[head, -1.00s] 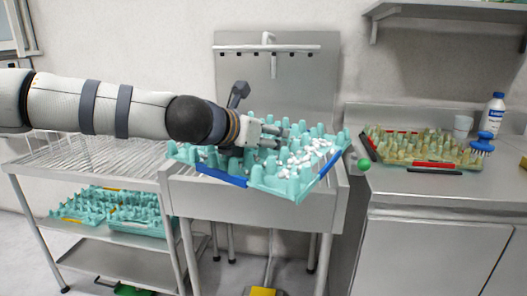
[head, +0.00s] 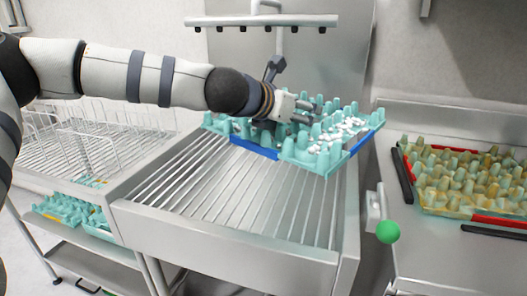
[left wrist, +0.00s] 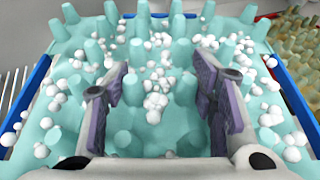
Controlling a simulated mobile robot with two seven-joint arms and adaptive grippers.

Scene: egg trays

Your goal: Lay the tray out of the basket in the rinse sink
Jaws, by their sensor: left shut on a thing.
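The teal peg tray (head: 330,158), with blue edge strips and white foam blobs on it, is over the back right of the rinse sink (head: 225,245). My left gripper (head: 310,110) reaches it from the left and is shut on it. In the left wrist view the tray (left wrist: 60,90) fills the picture, with my gripper's fingers (left wrist: 165,90) down among its pegs. The exact grip point is unclear. The sink has a grate of metal bars (head: 215,190). I cannot tell whether the tray touches the bars. The wire basket (head: 75,140) at the left shows no tray inside.
A spray rail (head: 262,20) hangs behind the sink. Another tray (head: 465,180), yellowish-stained with red edges, lies on the right counter near a black bar (head: 402,175). A green ball (head: 388,231) sticks out at the sink's right corner. The front grate is clear.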

